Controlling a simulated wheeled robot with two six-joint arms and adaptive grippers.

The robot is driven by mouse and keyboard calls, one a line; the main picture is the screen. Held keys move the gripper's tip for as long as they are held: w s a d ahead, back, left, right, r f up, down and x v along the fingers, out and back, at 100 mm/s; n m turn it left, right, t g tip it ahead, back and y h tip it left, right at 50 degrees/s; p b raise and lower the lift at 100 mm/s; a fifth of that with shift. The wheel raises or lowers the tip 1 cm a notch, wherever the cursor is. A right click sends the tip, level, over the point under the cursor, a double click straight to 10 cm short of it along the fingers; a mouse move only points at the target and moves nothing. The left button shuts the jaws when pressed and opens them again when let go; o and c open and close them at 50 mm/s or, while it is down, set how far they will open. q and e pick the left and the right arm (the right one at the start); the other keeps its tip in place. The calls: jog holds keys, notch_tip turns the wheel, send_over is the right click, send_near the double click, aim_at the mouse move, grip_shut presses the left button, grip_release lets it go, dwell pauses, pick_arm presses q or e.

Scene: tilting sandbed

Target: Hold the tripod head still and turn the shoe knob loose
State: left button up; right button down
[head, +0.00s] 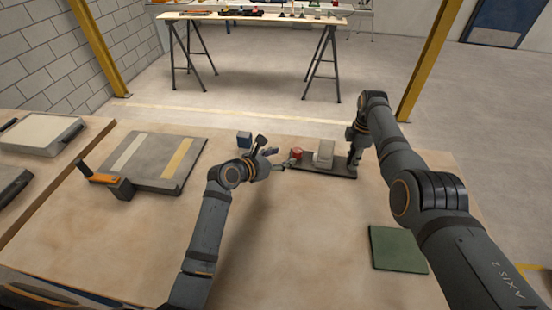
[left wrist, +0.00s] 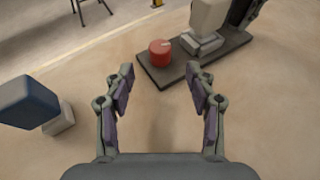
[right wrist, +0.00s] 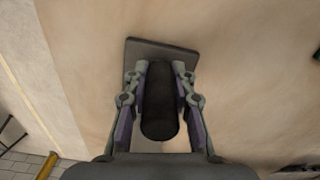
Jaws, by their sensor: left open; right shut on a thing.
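The tripod head stands as a pale grey block (head: 324,153) on a dark base plate (head: 318,169); it also shows in the left wrist view (left wrist: 207,17). The red shoe knob (head: 296,154) sits at the plate's left end, with a pale pointer mark on top in the left wrist view (left wrist: 160,52). My left gripper (head: 272,152) is open and empty, left of the red knob and apart from it. My right gripper (right wrist: 160,80) is shut on a dark rounded handle (right wrist: 160,110) at the plate's right end. The handle hides much of the plate in the right wrist view.
A blue block (head: 244,139) stands left behind my left gripper. A grey board with two strips (head: 150,160) and an orange-handled clamp (head: 108,180) lie further left. A green mat (head: 397,249) lies front right. The front middle of the table is clear.

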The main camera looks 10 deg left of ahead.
aim_at(297, 150)
pick_arm(q)
jog(key=shift+v, duration=1.4)
jog(key=shift+w, duration=0.1)
jog(key=shift+w+d+f+m, duration=0.1)
jog(key=shift+w+m, duration=0.2)
jog(key=shift+m, duration=0.4)
jog(key=w+m+g, duration=0.1)
jog(key=m, duration=0.3)
jog(key=w+m+g, duration=0.1)
jog(key=w+m, duration=0.1)
jog(key=m, duration=0.2)
jog(key=w+d+f+m+g, duration=0.1)
jog(key=m, duration=0.2)
jog(key=shift+w+m, duration=0.35)
jog(key=shift+m, duration=0.05)
jog(key=m, duration=0.3)
jog(key=w+m+g, duration=0.1)
jog(key=m, duration=0.2)
jog(key=w+r+m+g, duration=0.1)
jog(key=m, duration=0.2)
jog(key=shift+w+d+y, duration=0.2)
jog(key=shift+w+y, duration=0.05)
jog(key=shift+y, duration=0.15)
notch_tip(297, 150, up, 8)
jog(key=m+g+y, duration=0.2)
jog(key=m+g, duration=0.3)
jog(key=m, duration=1.8)
jog(key=x, duration=1.1)
jog(key=shift+f, duration=0.35)
